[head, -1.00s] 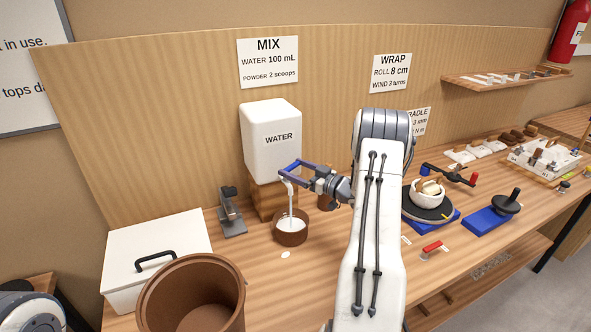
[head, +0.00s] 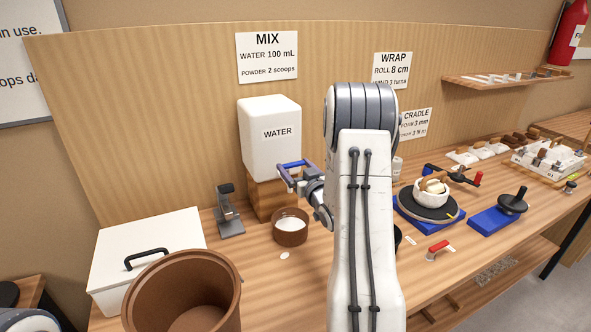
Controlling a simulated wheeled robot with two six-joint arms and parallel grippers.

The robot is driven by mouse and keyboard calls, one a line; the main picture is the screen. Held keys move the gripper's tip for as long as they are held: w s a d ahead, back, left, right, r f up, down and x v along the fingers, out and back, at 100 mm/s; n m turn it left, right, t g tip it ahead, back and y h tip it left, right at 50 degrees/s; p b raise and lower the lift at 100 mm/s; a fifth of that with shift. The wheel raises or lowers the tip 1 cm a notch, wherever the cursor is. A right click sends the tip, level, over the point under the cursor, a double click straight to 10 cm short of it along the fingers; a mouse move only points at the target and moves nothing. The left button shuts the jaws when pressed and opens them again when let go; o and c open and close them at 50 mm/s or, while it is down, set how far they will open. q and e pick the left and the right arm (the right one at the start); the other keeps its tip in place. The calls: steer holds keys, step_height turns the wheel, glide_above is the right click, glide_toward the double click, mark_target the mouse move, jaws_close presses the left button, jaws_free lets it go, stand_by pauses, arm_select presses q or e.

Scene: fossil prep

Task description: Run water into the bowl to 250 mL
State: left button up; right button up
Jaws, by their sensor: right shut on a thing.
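The white water tank (head: 270,140) labelled WATER stands on a wooden block (head: 270,198) at the back of the bench. The brown bowl (head: 290,232) sits on the bench in front of it, with white-looking contents (head: 291,224) inside. No stream shows between tap and bowl. My right gripper (head: 290,172), with blue fingers, is at the tank's lower front, above the bowl. It is shut on what seems to be the tap lever, mostly hidden by the fingers. My left gripper is out of view.
A large brown bucket (head: 185,290) and a white lidded box (head: 150,250) stand at the left. A grey stand (head: 229,220) is left of the bowl. A MIX sign (head: 267,58) reads water 100 mL. A turntable (head: 428,208) stands right of my arm.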

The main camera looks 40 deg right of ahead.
steer(key=o, duration=1.1)
steer(key=shift+c, duration=0.2)
steer(key=b+v, duration=0.3)
steer(key=v, duration=0.7)
steer(key=shift+s+b, duration=0.25)
steer(key=shift+b, duration=0.05)
steer(key=shift+s, duration=0.1)
